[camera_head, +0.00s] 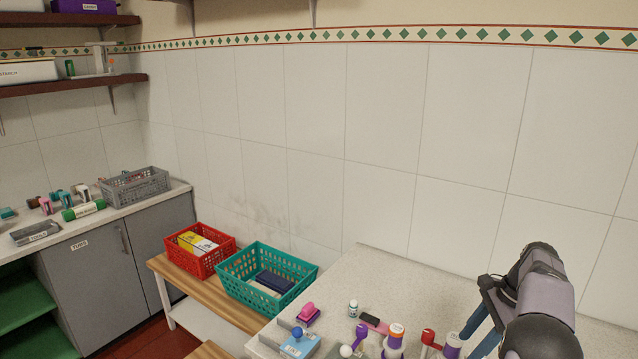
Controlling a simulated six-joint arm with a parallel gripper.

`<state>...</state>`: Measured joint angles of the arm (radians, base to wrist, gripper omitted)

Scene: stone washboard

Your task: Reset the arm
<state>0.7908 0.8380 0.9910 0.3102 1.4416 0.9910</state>
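My arm shows at the lower right, with dark grey joints and blue-grey links, over the speckled stone washboard (400,277). The arm is folded, and its lower part is cut off by the bottom edge of the picture. I cannot make out my gripper or its fingertips, nor whether it holds anything.
On the washboard near my arm stand a purple-and-white container with an orange top (395,337), a small white bottle (353,308), a pink-handled item (306,312) and a blue item (298,343). A teal basket (235,289) and red basket (183,260) stand left. The washboard's back is clear.

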